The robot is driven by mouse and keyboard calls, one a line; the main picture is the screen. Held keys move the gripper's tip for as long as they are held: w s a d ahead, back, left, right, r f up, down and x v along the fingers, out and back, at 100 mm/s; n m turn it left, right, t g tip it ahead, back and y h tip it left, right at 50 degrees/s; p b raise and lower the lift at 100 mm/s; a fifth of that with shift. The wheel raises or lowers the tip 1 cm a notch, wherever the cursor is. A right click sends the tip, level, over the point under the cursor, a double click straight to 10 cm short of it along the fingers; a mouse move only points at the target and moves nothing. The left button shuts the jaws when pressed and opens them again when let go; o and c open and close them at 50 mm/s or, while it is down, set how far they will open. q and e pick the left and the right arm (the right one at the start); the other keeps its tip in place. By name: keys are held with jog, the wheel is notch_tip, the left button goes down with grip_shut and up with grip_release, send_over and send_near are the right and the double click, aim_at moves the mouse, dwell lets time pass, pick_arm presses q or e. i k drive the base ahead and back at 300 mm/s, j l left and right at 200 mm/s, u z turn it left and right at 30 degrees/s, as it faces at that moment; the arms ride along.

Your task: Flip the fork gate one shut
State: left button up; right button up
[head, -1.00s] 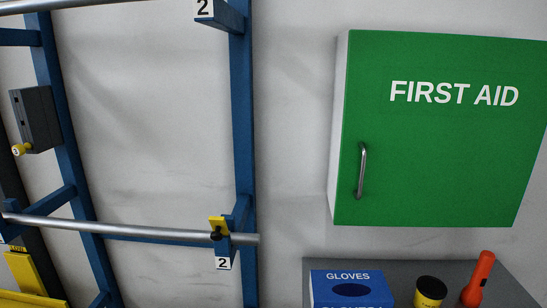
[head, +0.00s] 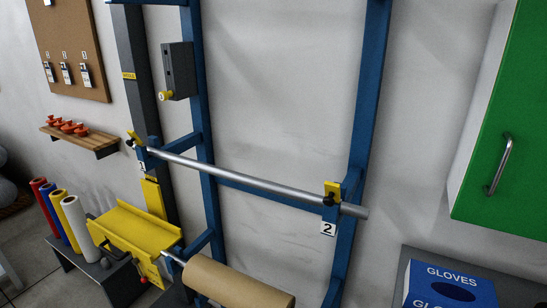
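Fork gate one (head: 135,138) is a small yellow flap with a dark knob at the left fork, by the plate marked 1 (head: 141,167). It looks tilted, leaning up and to the left of the bar end; it is small and I cannot tell its exact angle. The other yellow gate (head: 332,188) stands at the right fork above the plate marked 2 (head: 328,229). A silver bar (head: 255,181) rests across both forks of the blue frame (head: 364,110). Neither of my grippers is in view.
Below the bar are a yellow trough (head: 133,229) and a brown roll (head: 235,284). Coloured rolls (head: 76,222) stand at left, below a wooden shelf (head: 95,142). A grey box (head: 179,70) hangs on the frame. A green cabinet (head: 515,150) and gloves box (head: 450,290) are at right.

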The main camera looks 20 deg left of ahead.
aim_at(135, 138)
jog(key=u, duration=1.6)
